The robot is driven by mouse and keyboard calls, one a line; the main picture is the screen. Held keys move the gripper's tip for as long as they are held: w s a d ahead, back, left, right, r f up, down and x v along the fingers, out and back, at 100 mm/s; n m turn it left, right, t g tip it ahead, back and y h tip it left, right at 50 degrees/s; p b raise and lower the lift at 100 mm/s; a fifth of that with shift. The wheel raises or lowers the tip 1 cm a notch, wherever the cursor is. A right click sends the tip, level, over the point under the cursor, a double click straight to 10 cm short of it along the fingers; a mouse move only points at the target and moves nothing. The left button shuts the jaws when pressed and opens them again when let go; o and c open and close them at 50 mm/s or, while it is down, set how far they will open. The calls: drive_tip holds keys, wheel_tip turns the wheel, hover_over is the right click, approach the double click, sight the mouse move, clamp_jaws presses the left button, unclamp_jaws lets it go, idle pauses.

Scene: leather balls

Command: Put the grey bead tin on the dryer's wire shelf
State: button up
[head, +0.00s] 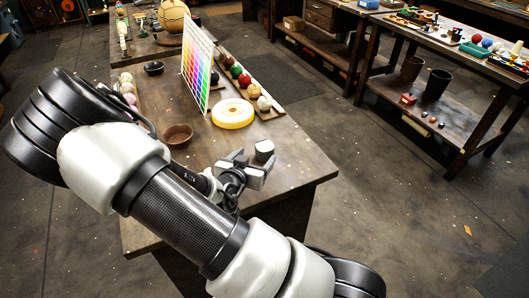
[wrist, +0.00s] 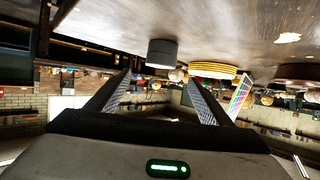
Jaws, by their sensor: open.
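The grey bead tin (head: 264,150) is a small dark grey cylinder on the wooden table, near its right edge. It also shows in the wrist view (wrist: 161,53), ahead of the fingers and roughly between them, hanging from the tabletop because that picture is upside down. My gripper (head: 252,170) is open and low over the table, close beside the tin. Its two fingers (wrist: 159,74) are spread with nothing between them; I cannot tell the exact gap to the tin. I cannot make out the dryer's wire shelf for certain.
A round yellow-and-white thing (head: 232,116) lies behind the tin. A colour chart panel (head: 197,65) stands upright, with several balls (head: 245,80) in a row beside it. A brown bowl (head: 178,135) is at left. Shelving tables (head: 450,90) stand across clear floor at right.

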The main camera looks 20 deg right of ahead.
sight(268, 142)
drive_tip(key=b+x, duration=0.1)
drive_tip(key=x, duration=1.3)
drive_tip(key=shift+w+d+f, duration=0.2)
drive_tip(key=shift+w+f, duration=0.05)
drive_tip(key=shift+r, duration=0.1)
drive_tip(key=c, duration=1.3)
